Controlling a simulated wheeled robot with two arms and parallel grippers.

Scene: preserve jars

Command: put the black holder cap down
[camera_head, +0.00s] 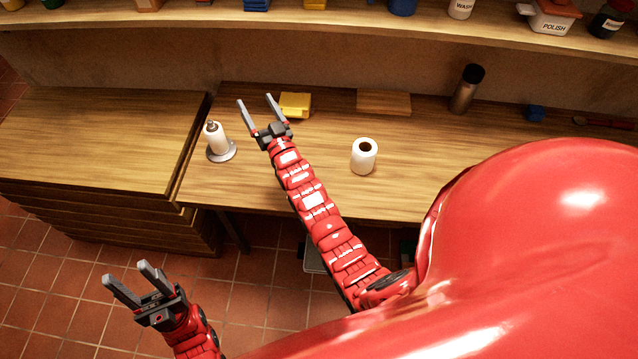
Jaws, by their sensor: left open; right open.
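A holder with a round grey base (228,155) stands at the left end of the workbench, with a white roll (217,140) upright on it. A small dark knob (211,125) shows at the top of the holder; it may be the black holder cap, but it is too small to be sure. My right gripper (257,101) is open and empty above the bench, to the right of the holder and apart from it. My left gripper (128,275) is open and empty over the tiled floor, well in front of the bench. Another white roll (364,158) stands on the bench.
A yellow block (295,104), a wooden board (383,102), a dark flask (467,89) and a blue item (535,113) line the bench's back. A shelf (330,30) with several containers runs above. A wooden drawer unit (90,140) adjoins at left. The bench's middle front is clear.

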